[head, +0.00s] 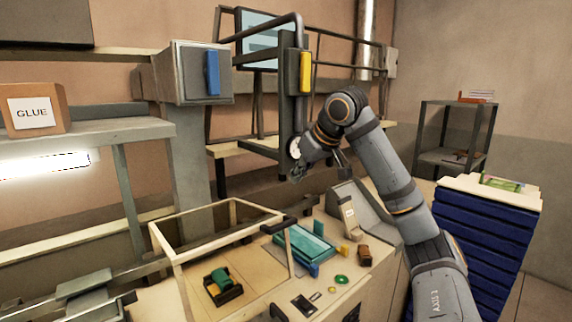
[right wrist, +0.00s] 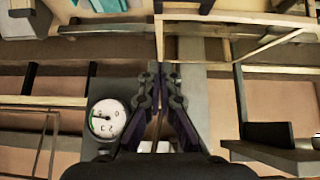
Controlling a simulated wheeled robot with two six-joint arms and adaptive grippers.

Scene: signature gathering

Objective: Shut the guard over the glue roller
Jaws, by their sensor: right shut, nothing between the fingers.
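A clear guard with a cream frame (head: 178,260) stands at the lower left of the bench in the head view. A green roller in a black holder (head: 222,287) shows beneath it, probably the glue roller. I cannot tell how far the guard is closed. My right gripper (head: 297,172) is shut and empty, above and behind the guard, apart from it. Its fingers show in the right wrist view (right wrist: 160,72). My left gripper is not in view.
A dark upright frame with a yellow handle (head: 305,72) stands close behind my right gripper. A round gauge (right wrist: 107,118) is near the fingers. A teal block (head: 304,243) and small parts lie right of the guard. Blue stacked trays (head: 480,235) stand at right.

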